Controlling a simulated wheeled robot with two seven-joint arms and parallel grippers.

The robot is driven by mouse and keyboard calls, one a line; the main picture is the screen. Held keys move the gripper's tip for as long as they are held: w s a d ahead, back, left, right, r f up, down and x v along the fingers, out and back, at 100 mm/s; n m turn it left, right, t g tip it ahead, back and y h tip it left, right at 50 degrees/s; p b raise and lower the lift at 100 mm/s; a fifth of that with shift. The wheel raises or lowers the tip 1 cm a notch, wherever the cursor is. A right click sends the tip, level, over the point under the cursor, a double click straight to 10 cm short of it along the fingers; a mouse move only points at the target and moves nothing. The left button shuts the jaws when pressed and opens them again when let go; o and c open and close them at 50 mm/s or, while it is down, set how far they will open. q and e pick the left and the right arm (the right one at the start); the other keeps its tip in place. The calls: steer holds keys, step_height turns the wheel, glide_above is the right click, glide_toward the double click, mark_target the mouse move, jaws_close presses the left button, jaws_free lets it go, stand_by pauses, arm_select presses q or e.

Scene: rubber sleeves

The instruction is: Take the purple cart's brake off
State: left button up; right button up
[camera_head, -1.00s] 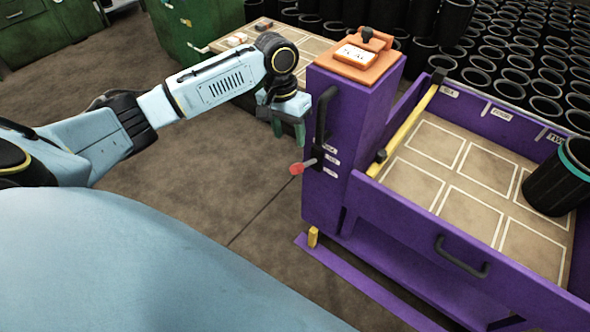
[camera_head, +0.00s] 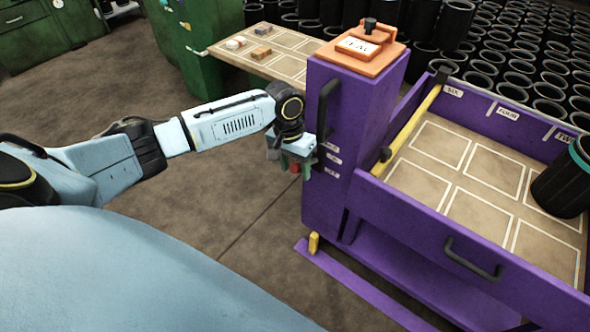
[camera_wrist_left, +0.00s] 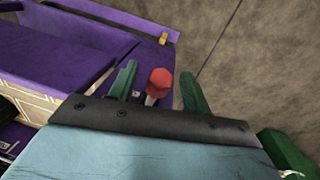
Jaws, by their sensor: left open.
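The purple cart (camera_head: 375,130) stands at the centre right, with a tall purple column at its left end. A lever with a red knob (camera_head: 295,167) sticks out from the column's left face, beside small white labels. My left gripper (camera_head: 293,172) is at the lever, and its fingers partly hide the knob. In the left wrist view the red knob (camera_wrist_left: 159,78) shows between the two green fingers of my open left gripper (camera_wrist_left: 160,88), with gaps visible on both sides. A yellow peg (camera_head: 314,242) stands low at the column's foot. My right gripper is not in view.
A black handle (camera_head: 327,108) is on the column above the lever. An orange board (camera_head: 358,55) tops the column. The cart's tray holds a black sleeve (camera_head: 565,182). Many black sleeves stand behind. Floor left of the cart is clear.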

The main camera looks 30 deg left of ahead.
arm_select(q)
steer(key=shift+f, duration=0.25)
steer(key=shift+c, duration=0.4)
jaws_close()
